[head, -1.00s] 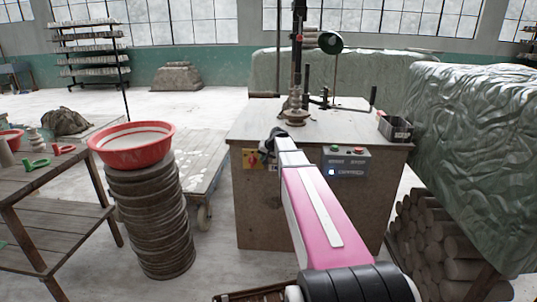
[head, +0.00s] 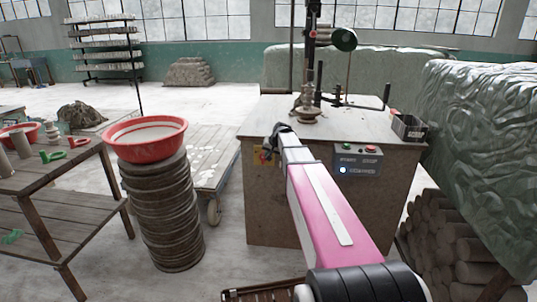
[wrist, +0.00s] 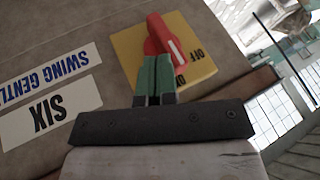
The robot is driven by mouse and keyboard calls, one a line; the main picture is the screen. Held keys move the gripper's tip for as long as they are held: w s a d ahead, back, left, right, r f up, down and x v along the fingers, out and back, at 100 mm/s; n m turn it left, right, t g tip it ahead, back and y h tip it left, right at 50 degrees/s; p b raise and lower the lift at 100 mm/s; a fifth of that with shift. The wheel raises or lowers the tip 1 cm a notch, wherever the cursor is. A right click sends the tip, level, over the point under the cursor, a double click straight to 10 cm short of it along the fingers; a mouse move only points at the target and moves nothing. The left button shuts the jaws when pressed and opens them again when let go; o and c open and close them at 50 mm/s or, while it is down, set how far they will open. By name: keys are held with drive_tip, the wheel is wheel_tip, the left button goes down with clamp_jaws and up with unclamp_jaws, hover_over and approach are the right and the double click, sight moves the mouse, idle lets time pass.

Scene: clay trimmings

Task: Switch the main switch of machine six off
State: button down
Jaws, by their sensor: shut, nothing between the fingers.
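The machine is a grey-brown cabinet (head: 310,215) with a flat top. In the wrist view its front bears a label reading SIX (wrist: 48,113) and one reading SWING GENTLY (wrist: 45,68), both upside down. Beside them is a yellow plate (wrist: 200,85) with OFF lettering and a red switch handle (wrist: 170,38) slanting across it. In the head view the plate (head: 262,157) is partly covered by my wrist. My gripper (wrist: 153,62) is shut and empty, its green fingertips overlapping the handle's lower end in the picture. I cannot tell whether they touch it.
A control box (head: 357,168) with green and red buttons and a lit lamp is right of my arm. A red basin (head: 145,150) on a stacked column and a wooden table (head: 40,185) stand left. A green-wrapped block (head: 480,150) over stacked logs (head: 450,240) is right.

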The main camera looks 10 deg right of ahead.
drive_tip(key=shift+a+r+h, duration=0.1)
drive_tip(key=shift+a+h, duration=0.05)
drive_tip(key=shift+h, duration=0.25)
drive_tip(key=a+h, duration=0.1)
drive_tip(key=a+n+g+h, duration=0.1)
drive_tip(key=h, duration=0.1)
drive_tip(key=w+g+h, duration=0.1)
drive_tip(key=h, duration=0.1)
drive_tip(key=shift+a+r, duration=0.3)
drive_tip(key=shift+a, duration=0.1)
drive_tip(key=h, duration=0.1)
drive_tip(key=a+h, duration=0.1)
drive_tip(key=n+g+h, duration=0.1)
drive_tip(key=shift+w+a+f+h, duration=0.2)
drive_tip(key=shift+w+a+h, duration=0.05)
drive_tip(key=shift+w+h, duration=0.1)
drive_tip(key=h, duration=0.1)
drive_tip(key=a+f+h, duration=0.1)
drive_tip(key=h, duration=0.1)
drive_tip(key=shift+w+a+n+g, duration=0.2)
drive_tip(key=shift+n+g, duration=0.2)
drive_tip(key=shift+s+d+r, duration=0.1)
drive_tip(key=shift+r, duration=0.2)
drive_tip(key=shift+r, duration=0.65)
